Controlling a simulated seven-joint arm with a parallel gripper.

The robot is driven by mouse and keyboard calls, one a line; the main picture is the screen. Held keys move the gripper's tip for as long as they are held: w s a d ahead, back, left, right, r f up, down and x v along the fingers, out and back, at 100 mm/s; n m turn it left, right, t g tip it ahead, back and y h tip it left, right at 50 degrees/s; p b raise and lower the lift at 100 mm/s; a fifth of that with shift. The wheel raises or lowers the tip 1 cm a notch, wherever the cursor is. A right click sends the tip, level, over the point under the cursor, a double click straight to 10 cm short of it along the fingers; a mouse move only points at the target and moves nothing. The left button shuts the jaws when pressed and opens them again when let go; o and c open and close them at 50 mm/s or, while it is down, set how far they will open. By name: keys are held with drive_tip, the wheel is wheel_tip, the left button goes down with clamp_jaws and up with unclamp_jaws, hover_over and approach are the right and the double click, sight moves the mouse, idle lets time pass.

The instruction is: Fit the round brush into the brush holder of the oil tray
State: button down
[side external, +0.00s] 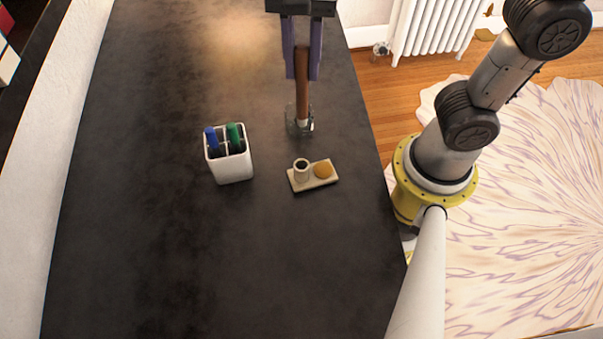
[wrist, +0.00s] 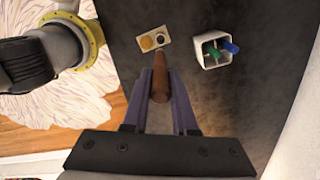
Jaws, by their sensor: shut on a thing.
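My gripper (side external: 302,76) is shut on the brown handle of the round brush (side external: 302,92), which hangs roughly upright with its pale ferrule down. The ferrule end overlaps a clear glass cup (side external: 290,122); I cannot tell whether it is inside or just above it. The bristles are not clear. The small beige oil tray (side external: 300,187) lies nearer the side camera, apart from the brush. It bears a round, hollow brush holder (side external: 301,168) and an amber disc of oil (side external: 323,170). In the wrist view the brush (wrist: 160,88) sits between the purple fingers (wrist: 160,75), with the tray (wrist: 152,33) beyond.
A white pen cup (side external: 232,168) with blue and green markers stands left of the tray in the side view. It also shows in the wrist view (wrist: 203,52). The dark table (side external: 200,270) is otherwise clear, with its edge to the right of the tray.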

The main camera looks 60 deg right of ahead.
wheel_tip(320, 180, down, 16)
drive_tip(key=shift+f, duration=0.2)
idle(0.4)
drive_tip(key=shift+f, duration=0.1)
drive_tip(key=c, duration=0.7)
unclamp_jaws()
